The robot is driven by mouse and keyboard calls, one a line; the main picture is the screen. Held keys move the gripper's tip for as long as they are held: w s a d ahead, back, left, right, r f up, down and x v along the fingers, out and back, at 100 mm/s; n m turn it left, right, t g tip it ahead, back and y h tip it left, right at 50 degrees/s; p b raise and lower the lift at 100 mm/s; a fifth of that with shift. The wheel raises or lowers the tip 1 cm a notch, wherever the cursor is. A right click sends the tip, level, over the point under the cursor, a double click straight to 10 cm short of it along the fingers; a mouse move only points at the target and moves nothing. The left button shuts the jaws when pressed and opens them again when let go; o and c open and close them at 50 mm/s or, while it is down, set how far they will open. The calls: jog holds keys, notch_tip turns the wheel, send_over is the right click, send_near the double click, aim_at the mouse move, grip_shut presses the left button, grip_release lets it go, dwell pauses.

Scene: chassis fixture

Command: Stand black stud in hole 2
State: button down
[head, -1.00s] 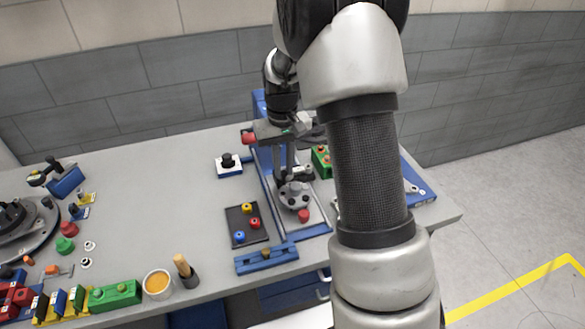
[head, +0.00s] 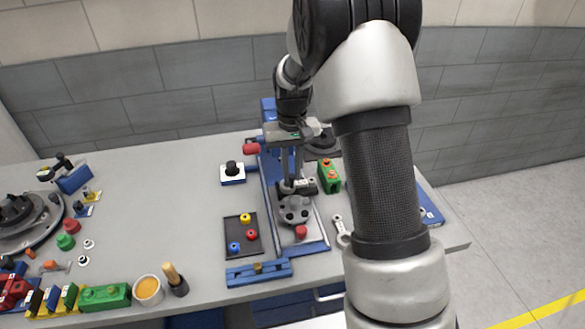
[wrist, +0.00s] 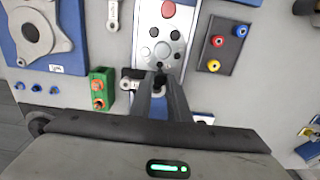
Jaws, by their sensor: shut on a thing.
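A round grey fixture (head: 294,206) with several dark holes sits on a silver plate on a blue base; it also shows in the wrist view (wrist: 163,49). I can read no hole numbers. My gripper (head: 292,187) points down just behind the fixture's holes in the head view. In the wrist view the fingertips (wrist: 160,79) are close together beside the fixture's near edge. They are shut on a small dark piece, apparently the black stud (wrist: 159,68), mostly hidden between the fingers. I cannot tell whether it touches the fixture.
A black tray (head: 240,228) with yellow, red and blue studs lies left of the fixture. A red knob (head: 301,232) is on the plate's front. A green block (head: 329,178) and a silver link (head: 342,229) are to the right. A blue rail (head: 258,273) stands in front.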

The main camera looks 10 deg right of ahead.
aim_at(292, 188)
jog(key=shift+f+b, duration=0.95)
jog(key=shift+f, duration=0.8)
jog(key=shift+f+b, duration=0.6)
jog(key=shift+f, duration=0.3)
jog(key=shift+f+b, duration=0.45)
jog(key=shift+f, duration=0.2)
jog(key=shift+f, duration=0.4)
jog(key=c, duration=2)
grip_release()
jog(key=shift+r, duration=0.15)
